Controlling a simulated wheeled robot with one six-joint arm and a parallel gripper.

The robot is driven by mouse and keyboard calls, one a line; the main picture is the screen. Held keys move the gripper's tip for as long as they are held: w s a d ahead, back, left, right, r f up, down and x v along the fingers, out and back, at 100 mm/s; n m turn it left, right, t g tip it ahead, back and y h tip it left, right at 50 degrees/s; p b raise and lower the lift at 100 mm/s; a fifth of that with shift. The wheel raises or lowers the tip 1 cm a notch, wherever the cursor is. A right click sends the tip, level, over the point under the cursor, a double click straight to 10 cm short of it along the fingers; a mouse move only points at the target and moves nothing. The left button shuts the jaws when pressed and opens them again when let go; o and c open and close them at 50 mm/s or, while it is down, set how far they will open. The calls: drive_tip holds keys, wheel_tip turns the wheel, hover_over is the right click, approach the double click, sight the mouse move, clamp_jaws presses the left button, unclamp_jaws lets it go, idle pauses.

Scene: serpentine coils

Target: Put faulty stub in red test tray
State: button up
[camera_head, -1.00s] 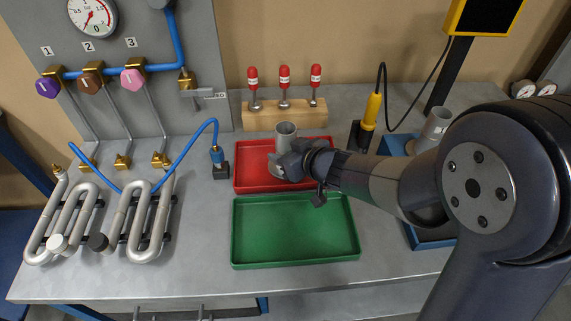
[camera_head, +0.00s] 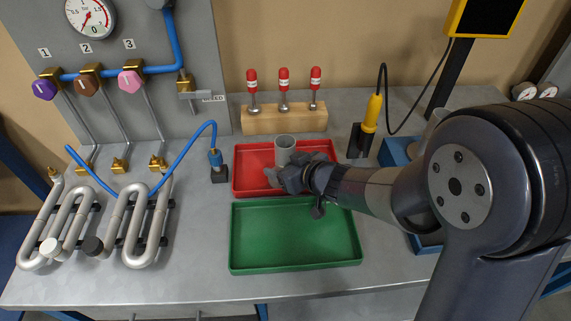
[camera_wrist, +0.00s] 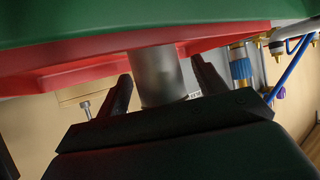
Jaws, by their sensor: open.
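The stub, a short grey metal cylinder (camera_head: 285,146), is upright in the red test tray (camera_head: 240,182) in the head view. My gripper (camera_head: 275,174) is low over the tray at the stub's near side. In the wrist view the stub (camera_wrist: 157,72) is between the two dark fingers of my gripper (camera_wrist: 163,84), which are open with a gap on each side. The red tray (camera_wrist: 225,42) shows behind it. The stub's lower end is hidden by my gripper in the head view.
An empty green tray (camera_head: 295,262) lies in front of the red one. A wooden block (camera_head: 262,122) with red-handled tools stands behind. A blue hose connector (camera_head: 216,160) is left of the tray, a yellow probe (camera_head: 373,110) right. A blue bin (camera_head: 395,151) is partly hidden by my arm.

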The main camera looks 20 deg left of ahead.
drive_tip(key=shift+r, duration=0.1)
drive_tip(key=shift+d+r, duration=0.1)
drive_tip(key=shift+r, duration=0.1)
drive_tip(key=p+v, duration=0.3)
drive_tip(key=v, duration=0.7)
drive_tip(key=shift+s+d+r, duration=0.1)
drive_tip(key=shift+s+d, duration=0.05)
drive_tip(key=shift+d, duration=0.05)
drive_tip(key=shift+s+d+r, duration=0.15)
drive_tip(key=shift+s+d, duration=0.15)
drive_tip(key=shift+d, duration=0.2)
drive_tip(key=shift+a, duration=0.1)
drive_tip(key=b+x, duration=0.3)
drive_tip(key=x, duration=0.9)
drive_tip(key=shift+f, duration=0.2)
drive_tip(key=shift+w+r+p, duration=0.1)
drive_tip(key=shift+r+p, duration=0.25)
drive_tip(key=shift+r, duration=0.75)
